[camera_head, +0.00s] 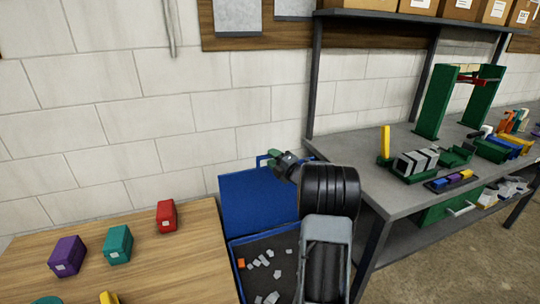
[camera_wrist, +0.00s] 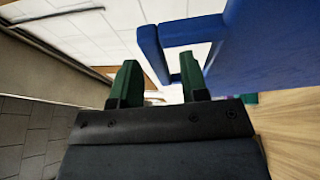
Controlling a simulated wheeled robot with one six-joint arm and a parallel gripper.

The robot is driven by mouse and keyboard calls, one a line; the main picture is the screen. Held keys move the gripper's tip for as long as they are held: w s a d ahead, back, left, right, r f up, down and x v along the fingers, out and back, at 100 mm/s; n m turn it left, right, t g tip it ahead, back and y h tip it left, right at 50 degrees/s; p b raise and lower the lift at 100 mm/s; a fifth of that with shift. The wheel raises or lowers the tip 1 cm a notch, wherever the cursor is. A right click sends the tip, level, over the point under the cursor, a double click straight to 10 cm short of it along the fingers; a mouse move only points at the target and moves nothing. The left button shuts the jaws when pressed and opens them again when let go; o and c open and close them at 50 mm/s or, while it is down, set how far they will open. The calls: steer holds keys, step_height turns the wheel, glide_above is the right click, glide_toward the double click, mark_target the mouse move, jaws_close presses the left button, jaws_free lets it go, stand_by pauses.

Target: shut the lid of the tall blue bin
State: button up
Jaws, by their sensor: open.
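The blue bin (camera_head: 233,243) stands between the wooden table and the grey bench, with its lid (camera_head: 245,203) raised upright near the wall. The lid has a loop handle at its top edge (camera_head: 262,160). In the wrist view the blue lid (camera_wrist: 250,55) fills the upper right, and its handle (camera_wrist: 150,48) shows just beyond my fingertips. My gripper (camera_head: 274,157) is open at the lid's upper right, close to the handle. In the wrist view its two green fingers (camera_wrist: 160,82) are apart; I cannot tell whether they touch the handle. My arm hides the bin's right side.
Grey scraps and an orange piece (camera_head: 241,263) lie inside the bin. The wooden table (camera_head: 165,265) at left holds purple, teal and red boxes. The grey bench (camera_head: 385,190) at right carries a green press frame (camera_head: 432,100) and several parts. The block wall is close behind.

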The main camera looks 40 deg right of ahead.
steer(key=shift+w+a+r, duration=0.1)
steer(key=shift+w, duration=0.85)
jaws_close()
